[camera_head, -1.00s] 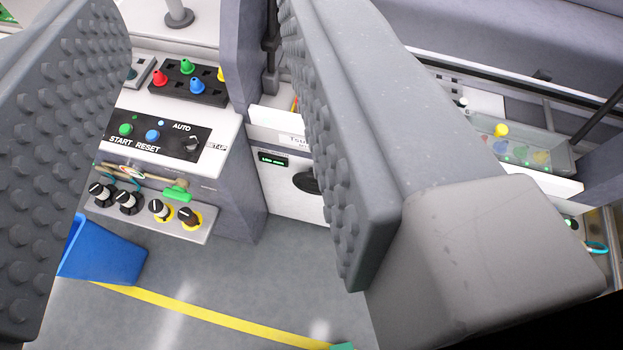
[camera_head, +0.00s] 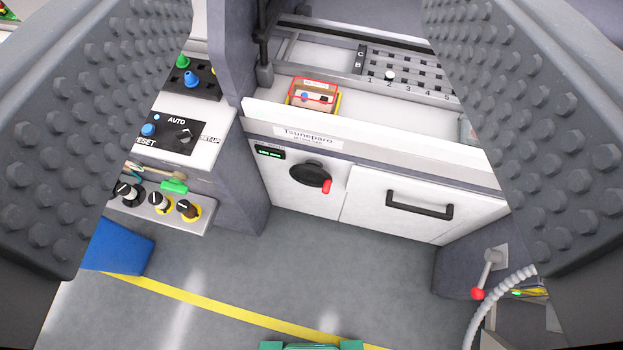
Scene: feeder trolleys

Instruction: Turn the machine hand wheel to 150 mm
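The machine hand wheel (camera_head: 309,174) is a black disc with a red handle knob (camera_head: 327,187) at its lower right, on the white front panel of the machine. A small dark display (camera_head: 270,153) with green text sits at its upper left; the reading is too small to tell for certain. My gripper (camera_head: 290,165) is open, with one studded grey finger at each side of the picture. The wheel lies beyond the gap between the fingers, apart from them. Nothing is between the fingers close up.
Right of the wheel is a drawer with a black handle (camera_head: 420,206). A control panel (camera_head: 175,133) and several knobs stand left, above a blue bin (camera_head: 118,245). A red-knobbed lever (camera_head: 486,275) and grey hose (camera_head: 490,300) are lower right. The floor in front is clear.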

